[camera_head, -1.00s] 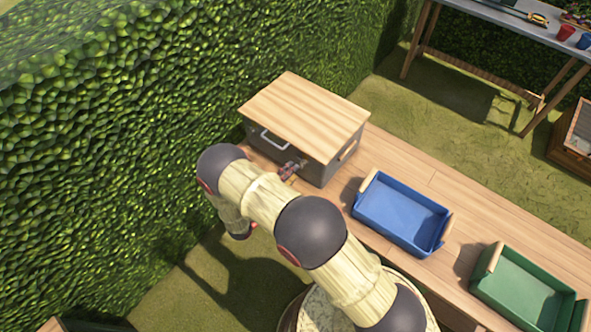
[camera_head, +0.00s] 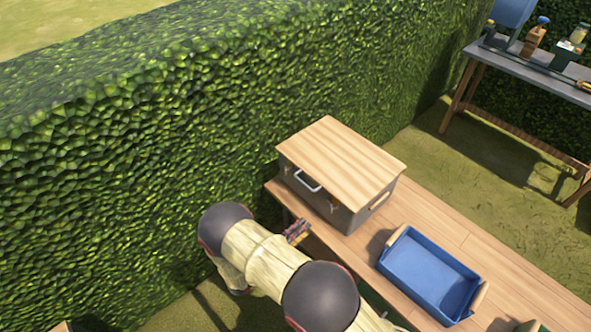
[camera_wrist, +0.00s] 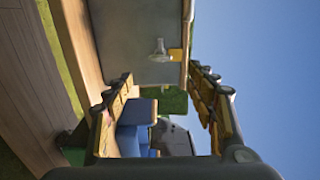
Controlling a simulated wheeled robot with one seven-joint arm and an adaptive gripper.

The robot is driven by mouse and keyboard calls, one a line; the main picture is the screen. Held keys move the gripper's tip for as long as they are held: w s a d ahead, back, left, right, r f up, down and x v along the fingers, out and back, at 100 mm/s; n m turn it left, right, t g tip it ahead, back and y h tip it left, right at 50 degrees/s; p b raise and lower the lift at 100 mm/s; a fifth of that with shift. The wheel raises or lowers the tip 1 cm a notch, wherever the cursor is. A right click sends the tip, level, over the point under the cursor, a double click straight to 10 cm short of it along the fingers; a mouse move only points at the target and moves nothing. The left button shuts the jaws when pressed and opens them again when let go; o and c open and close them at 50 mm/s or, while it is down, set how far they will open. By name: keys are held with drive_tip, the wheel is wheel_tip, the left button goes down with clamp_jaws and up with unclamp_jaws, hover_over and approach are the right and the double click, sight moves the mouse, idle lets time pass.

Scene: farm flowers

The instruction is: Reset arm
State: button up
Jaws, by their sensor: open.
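My arm reaches up from the bottom of the head view and bends at the left of the bench. My gripper (camera_head: 298,231) is small there, just in front of the near left side of a grey box with a wooden lid (camera_head: 340,160). In the wrist view my gripper (camera_wrist: 165,98) has its two yellow-and-black fingers wide apart, with nothing held between them. The box's grey wall (camera_wrist: 125,35) and a pale handle (camera_wrist: 158,50) show beyond the fingers. The box's lid is shut, and its front handle (camera_head: 307,181) shows in the head view.
The box stands on a wooden bench (camera_head: 450,235). A blue tray (camera_head: 430,275) sits on it to the right, and a green tray edge (camera_head: 515,326) shows at the bottom. A tall hedge (camera_head: 130,150) runs close along the left. A cluttered table (camera_head: 530,70) stands at upper right.

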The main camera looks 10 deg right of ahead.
drive_tip(key=s+d+f+m+g, duration=0.3)
drive_tip(key=s+d+m+g, duration=0.2)
drive_tip(key=s+m, duration=0.35)
drive_tip(key=s+r+m+g+y, duration=0.2)
drive_tip(key=s+r+m+g, duration=0.5)
drive_tip(key=m, duration=0.6)
drive_tip(key=s+a+r+m+y, duration=0.1)
drive_tip(key=s+r+m+y, duration=0.1)
drive_tip(key=r+m+y, duration=0.55)
drive_tip(key=s+r+m+y, duration=0.25)
drive_tip(key=r+m, duration=0.65)
drive_tip(key=r, duration=0.6)
drive_tip(key=s+d+r+m+t+y, duration=0.1)
drive_tip(key=d+r+m+t, duration=0.1)
drive_tip(key=r, duration=0.6)
drive_tip(key=s+d+r+m+t+y, duration=0.1)
drive_tip(key=s+d+r+m+t, duration=0.1)
drive_tip(key=d+r+t, duration=0.3)
wheel_tip(320, 180, up, 3)
drive_tip(key=shift+f+m+y, duration=0.1)
drive_tip(key=shift+m+y, duration=0.2)
drive_tip(key=shift+m, duration=0.4)
